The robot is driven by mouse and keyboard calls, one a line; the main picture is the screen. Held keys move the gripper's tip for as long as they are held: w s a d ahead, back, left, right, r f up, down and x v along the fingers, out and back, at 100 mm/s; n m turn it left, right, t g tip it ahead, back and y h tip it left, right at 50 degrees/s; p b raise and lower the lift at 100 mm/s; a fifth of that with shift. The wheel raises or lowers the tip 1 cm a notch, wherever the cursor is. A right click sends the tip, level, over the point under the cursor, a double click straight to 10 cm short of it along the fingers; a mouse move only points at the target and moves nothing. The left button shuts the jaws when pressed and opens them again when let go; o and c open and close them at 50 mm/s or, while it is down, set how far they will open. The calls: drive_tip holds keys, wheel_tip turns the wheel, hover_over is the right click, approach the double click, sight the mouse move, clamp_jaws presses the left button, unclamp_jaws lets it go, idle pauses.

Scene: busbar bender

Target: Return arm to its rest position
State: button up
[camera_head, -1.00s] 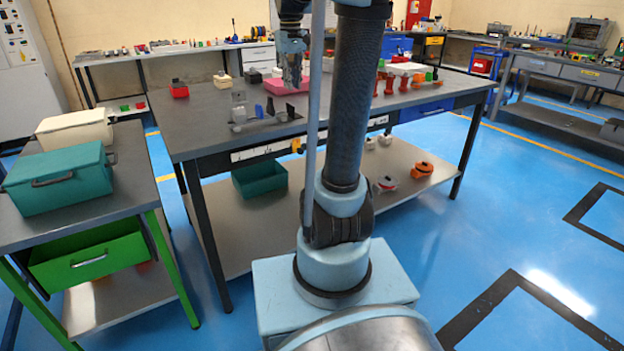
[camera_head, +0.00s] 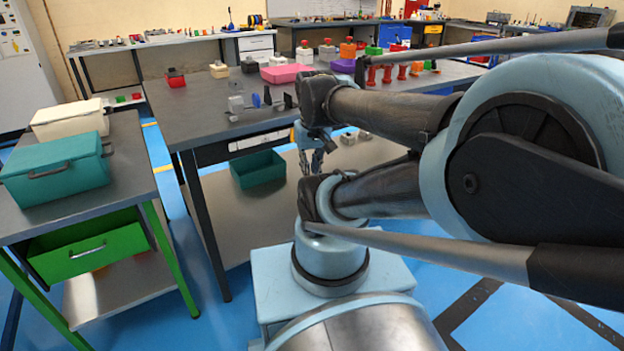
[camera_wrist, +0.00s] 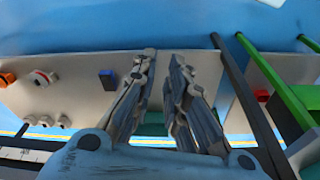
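My arm is folded back towards my body, its links filling the right half of the head view. My gripper (camera_head: 315,158) hangs just beyond the front edge of the grey workbench (camera_head: 200,115), partly hidden by my arm. In the wrist view my gripper (camera_wrist: 163,58) shows two fingers standing apart with nothing between them, so it is open and empty. It is clear of the objects on the bench.
The bench holds a pink box (camera_head: 285,73), a purple piece (camera_head: 343,66) and several red parts. A teal bin (camera_head: 258,170) sits on its lower shelf. A side table at left carries a teal case (camera_head: 55,175) and a cream box (camera_head: 68,122). Blue floor is open at right.

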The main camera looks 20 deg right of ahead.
drive_tip(key=s+f, duration=0.1)
drive_tip(key=f, duration=0.1)
drive_tip(key=shift+s+d+f, duration=0.1)
drive_tip(key=shift+s+f, duration=0.2)
drive_tip(key=shift+s, duration=0.05)
